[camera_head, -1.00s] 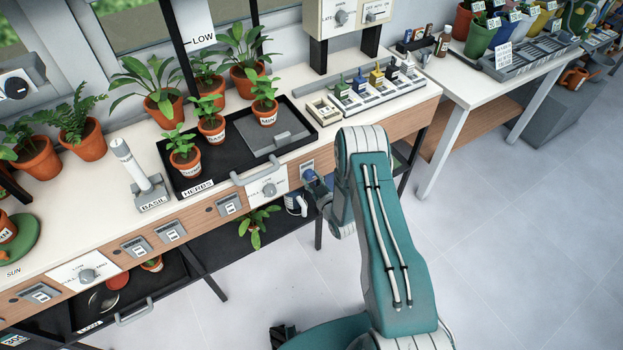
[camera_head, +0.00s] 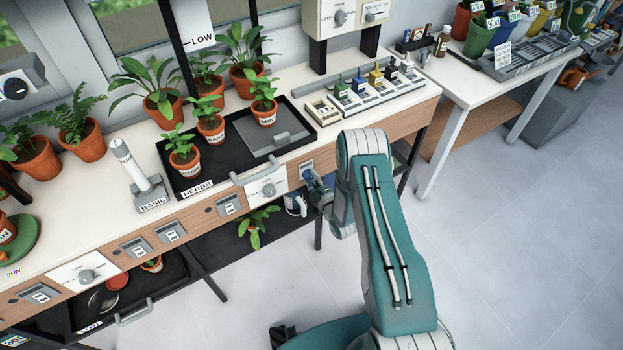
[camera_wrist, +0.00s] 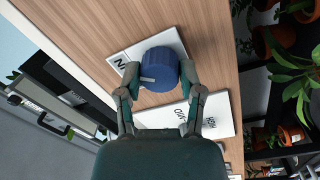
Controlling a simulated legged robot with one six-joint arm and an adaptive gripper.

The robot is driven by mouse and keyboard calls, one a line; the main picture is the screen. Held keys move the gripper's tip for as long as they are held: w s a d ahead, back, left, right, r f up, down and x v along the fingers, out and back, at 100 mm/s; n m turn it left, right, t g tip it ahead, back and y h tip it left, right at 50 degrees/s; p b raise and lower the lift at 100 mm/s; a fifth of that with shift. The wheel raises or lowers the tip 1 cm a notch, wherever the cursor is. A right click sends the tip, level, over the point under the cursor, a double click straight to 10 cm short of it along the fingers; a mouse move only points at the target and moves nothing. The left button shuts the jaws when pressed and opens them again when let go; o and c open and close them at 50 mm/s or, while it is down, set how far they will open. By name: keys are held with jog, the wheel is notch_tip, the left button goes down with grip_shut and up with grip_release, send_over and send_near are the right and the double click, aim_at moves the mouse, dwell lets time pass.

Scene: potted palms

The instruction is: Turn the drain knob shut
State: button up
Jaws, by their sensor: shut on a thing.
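A round blue knob (camera_wrist: 158,70) stands out from a white plate (camera_wrist: 177,40) on the wooden front panel. The plate's lettering is mostly hidden; only a letter or two shows, so I cannot read it as the drain label. The knob has a pale pointer mark on its face, toward the lower left in the wrist view. My gripper (camera_wrist: 161,76) is shut on the knob, one finger on each side. In the head view the blue knob (camera_head: 309,176) is small at the bench front, with my gripper (camera_head: 314,183) at it.
A white plate (camera_wrist: 215,112) with lettering lies beside the knob. In the head view a grey dial (camera_head: 269,190) is to its left. A black tray (camera_head: 222,157) with potted herbs sits above on the bench. A potted plant (camera_head: 256,226) is on the shelf below.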

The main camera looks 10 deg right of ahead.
jog(key=n, duration=0.4)
jog(key=shift+a+f+n+y, duration=0.1)
jog(key=shift+f+n+y, duration=0.05)
jog(key=shift+n+y, duration=0.15)
jog(key=shift+n, duration=1.3)
jog(key=shift+s+f, duration=0.1)
jog(key=o, duration=1.1)
jog(key=shift+a, duration=0.1)
jog(key=shift+o, duration=0.3)
